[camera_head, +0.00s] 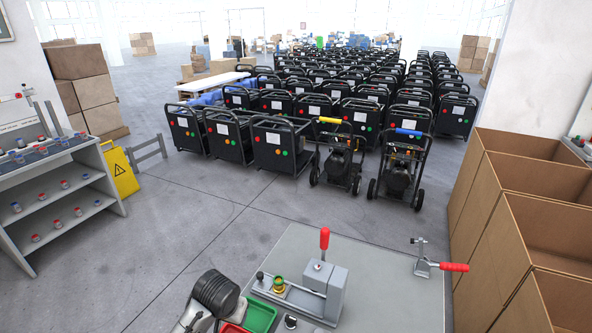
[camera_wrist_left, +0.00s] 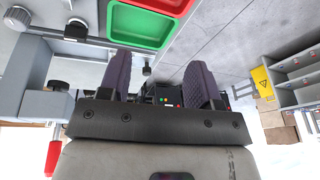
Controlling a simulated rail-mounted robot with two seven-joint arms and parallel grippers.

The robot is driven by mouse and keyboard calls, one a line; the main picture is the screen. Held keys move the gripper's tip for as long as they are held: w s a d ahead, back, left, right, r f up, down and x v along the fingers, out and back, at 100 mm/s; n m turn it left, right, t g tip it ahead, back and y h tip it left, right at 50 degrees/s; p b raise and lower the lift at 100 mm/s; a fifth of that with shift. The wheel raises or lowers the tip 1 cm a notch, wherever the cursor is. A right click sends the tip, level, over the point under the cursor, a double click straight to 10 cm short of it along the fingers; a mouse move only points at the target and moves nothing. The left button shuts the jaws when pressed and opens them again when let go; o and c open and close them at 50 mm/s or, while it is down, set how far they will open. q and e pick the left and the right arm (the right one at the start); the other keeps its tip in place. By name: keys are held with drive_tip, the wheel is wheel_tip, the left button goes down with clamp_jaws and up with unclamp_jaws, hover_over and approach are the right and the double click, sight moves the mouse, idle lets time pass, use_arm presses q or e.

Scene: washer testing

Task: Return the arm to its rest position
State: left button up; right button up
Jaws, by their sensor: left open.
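My left gripper (camera_wrist_left: 159,80) is open in the left wrist view, its two dark ribbed fingers apart with nothing between them. Past the fingertips are a green tray (camera_wrist_left: 136,27) and a red tray (camera_wrist_left: 160,5). In the head view a dark ribbed part of my left arm (camera_head: 215,292) shows at the bottom, beside the green tray (camera_head: 259,316) and red tray (camera_head: 234,328); the fingertips cannot be made out there. My right gripper is in neither view.
A grey table (camera_head: 385,290) carries a test fixture (camera_head: 322,286) with a red-handled lever close right of my left arm, and a red-handled clamp (camera_head: 436,266). Cardboard boxes (camera_head: 520,230) stand at the right, a shelf (camera_head: 55,190) at the left. Pressure washers (camera_head: 342,160) stand beyond open floor.

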use_arm(q)
wheel_tip(320, 180, up, 12)
drive_tip(key=d+m+t, duration=0.2)
drive_tip(key=m+t, duration=0.1)
drive_tip(key=t, duration=0.2)
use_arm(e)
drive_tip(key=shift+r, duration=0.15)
use_arm(q)
drive_tip(key=s+a+r+n+t+h+p, duration=0.1)
drive_tip(key=s+a+r+t+p, duration=0.2)
drive_tip(key=s+r+p, duration=0.75)
drive_tip(key=s+a+n+g+p, duration=0.1)
drive_tip(key=s+g+p, duration=0.2)
drive_tip(key=s+p, duration=0.7)
drive_tip(key=s+a+n+g+p, duration=0.1)
drive_tip(key=s+g+p, duration=0.3)
drive_tip(key=s+p, duration=0.7)
drive_tip(key=s+a, duration=0.1)
drive_tip(key=s, duration=0.5)
drive_tip(key=shift+s+a+n+p, duration=0.2)
drive_tip(key=shift+a+n+p, duration=0.1)
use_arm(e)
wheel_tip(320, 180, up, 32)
